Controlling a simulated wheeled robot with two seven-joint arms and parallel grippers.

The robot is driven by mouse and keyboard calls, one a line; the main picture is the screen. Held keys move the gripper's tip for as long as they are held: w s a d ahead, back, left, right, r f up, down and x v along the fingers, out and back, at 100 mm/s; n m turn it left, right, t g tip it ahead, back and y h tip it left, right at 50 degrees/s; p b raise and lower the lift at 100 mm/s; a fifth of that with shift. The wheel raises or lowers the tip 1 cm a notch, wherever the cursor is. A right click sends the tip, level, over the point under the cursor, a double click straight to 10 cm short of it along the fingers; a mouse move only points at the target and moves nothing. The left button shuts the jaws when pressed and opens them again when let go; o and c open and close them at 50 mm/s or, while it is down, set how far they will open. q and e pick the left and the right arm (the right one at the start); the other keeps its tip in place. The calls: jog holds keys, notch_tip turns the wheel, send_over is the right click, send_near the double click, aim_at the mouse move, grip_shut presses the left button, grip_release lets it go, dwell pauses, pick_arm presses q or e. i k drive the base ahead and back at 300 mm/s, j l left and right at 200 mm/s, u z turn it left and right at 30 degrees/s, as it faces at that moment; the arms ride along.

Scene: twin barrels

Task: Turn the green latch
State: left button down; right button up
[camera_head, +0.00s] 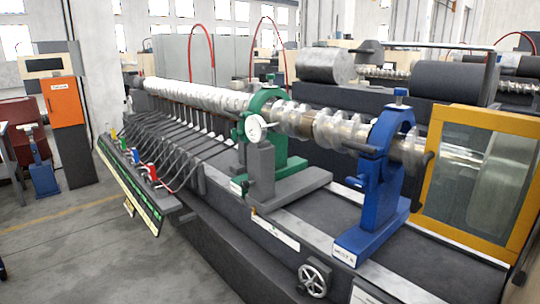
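A green clamp stand (290,165) holds the long metal screw shaft (330,130) near the middle of the machine bed. A small green knob (270,78) sticks up at the top of its ring; I cannot tell whether this is the green latch. A white round dial or disc (255,128) and a grey block (261,165) stand in front of the green stand and hide part of it. A blue clamp stand (378,185) holds the shaft further right. Neither of my grippers is in view.
A control panel (133,185) with small coloured knobs juts out at the left. A handwheel (314,278) sits on the machine's front. A yellow-framed glass guard (482,180) closes off the right. An orange cabinet (65,102) stands at the left. The floor (70,255) at the lower left is clear.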

aim_at(234, 133)
jog(key=i+j+z, duration=0.15)
jog(key=i+j, duration=0.65)
